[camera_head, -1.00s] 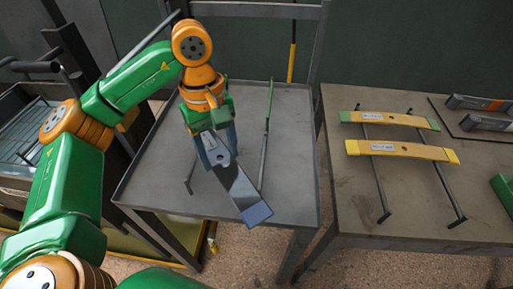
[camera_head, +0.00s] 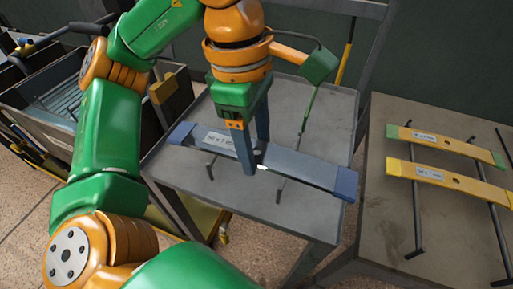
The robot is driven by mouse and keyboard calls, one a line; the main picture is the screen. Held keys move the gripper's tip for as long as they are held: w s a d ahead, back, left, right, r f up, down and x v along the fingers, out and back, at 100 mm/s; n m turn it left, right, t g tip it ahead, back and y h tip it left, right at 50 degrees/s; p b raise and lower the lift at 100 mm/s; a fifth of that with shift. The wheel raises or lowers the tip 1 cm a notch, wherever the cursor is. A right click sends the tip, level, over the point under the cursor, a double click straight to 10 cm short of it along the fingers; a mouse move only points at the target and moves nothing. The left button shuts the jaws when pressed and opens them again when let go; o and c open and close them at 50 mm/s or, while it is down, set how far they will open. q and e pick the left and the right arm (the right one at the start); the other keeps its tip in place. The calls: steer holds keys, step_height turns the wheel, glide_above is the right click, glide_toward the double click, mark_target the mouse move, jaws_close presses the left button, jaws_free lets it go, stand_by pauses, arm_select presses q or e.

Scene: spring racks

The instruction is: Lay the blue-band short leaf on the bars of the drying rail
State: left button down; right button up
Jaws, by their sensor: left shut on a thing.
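The blue-band short leaf (camera_head: 300,167) is a grey, slightly bowed strip with blue ends and a white label. It lies crosswise over the two thin bars of the drying rail (camera_head: 281,189) on the grey table at the left. I cannot tell whether it touches the bars or is held just above them. My left gripper (camera_head: 256,160) points down and is shut on the leaf near its middle. The fingers hide a small part of the leaf. My right gripper is not in view.
On the brown table (camera_head: 388,235) at the right, a green-ended leaf (camera_head: 460,146) and a yellow leaf (camera_head: 462,183) lie across two dark bars. A dark bin (camera_head: 60,100) stands at the left. The grey table's front (camera_head: 235,195) is bare.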

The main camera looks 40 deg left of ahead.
arm_select(q)
steer(key=shift+s+d, duration=0.1)
steer(key=shift+s, duration=0.7)
steer(key=shift+f, duration=0.15)
steer(key=w+a+f, duration=0.2)
steer(key=w+f, duration=0.1)
steer(key=f, duration=0.1)
steer(key=w+a+f, duration=0.3)
steer(key=w+f, duration=0.1)
steer(key=w+a+f, duration=0.2)
steer(key=w+f, duration=0.2)
steer(key=shift+w+a, duration=0.2)
steer(key=shift+w, duration=0.05)
steer(key=shift+w+f, duration=0.1)
steer(key=shift+f, duration=0.4)
